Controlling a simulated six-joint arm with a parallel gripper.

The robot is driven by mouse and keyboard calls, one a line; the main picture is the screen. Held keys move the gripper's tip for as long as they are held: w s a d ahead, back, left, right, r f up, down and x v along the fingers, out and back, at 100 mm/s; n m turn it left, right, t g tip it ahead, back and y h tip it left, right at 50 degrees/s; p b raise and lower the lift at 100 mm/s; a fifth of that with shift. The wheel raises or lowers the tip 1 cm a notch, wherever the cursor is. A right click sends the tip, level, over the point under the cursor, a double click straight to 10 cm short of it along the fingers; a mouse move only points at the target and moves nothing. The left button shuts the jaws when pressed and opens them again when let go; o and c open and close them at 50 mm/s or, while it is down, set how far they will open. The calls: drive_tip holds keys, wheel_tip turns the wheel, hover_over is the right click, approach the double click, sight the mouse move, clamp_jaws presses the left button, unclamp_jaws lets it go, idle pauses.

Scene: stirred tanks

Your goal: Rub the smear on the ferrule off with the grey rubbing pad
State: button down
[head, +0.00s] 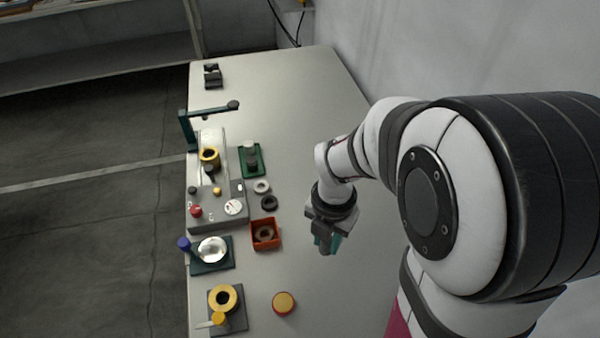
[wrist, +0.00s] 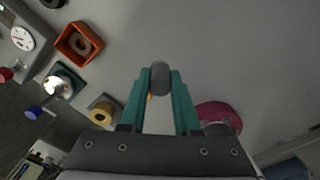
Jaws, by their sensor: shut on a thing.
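My gripper (head: 324,240) hangs over the bare right part of the table, with its teal fingers pointing down. In the wrist view its fingers (wrist: 160,85) are closed on a grey rounded piece, which looks like the rubbing pad (wrist: 160,77). A shiny silver round part, probably the ferrule (head: 212,249), sits on a dark green plate with a blue knob, left of my gripper and apart from it. It also shows at the left of the wrist view (wrist: 59,84). I cannot make out a smear on it.
An orange box (head: 265,234) with a ring inside stands between. A yellow ring on a dark plate (head: 238,319) and a red-yellow round piece (head: 284,303) are nearer. A grey control unit (head: 205,220) and green tray (head: 250,172) are farther back. The table's right side is clear.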

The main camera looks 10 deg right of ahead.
drive_tip(key=w+a, duration=0.5)
drive_tip(key=a, duration=0.7)
drive_tip(key=w+a, duration=0.4)
drive_tip(key=a, duration=0.8)
drive_tip(key=shift+w+d+f, duration=0.1)
drive_tip(key=shift+f, duration=1.3)
drive_tip(key=shift+w+f, duration=0.1)
drive_tip(key=shift+f, duration=1.3)
drive_tip(key=shift+f, duration=1)
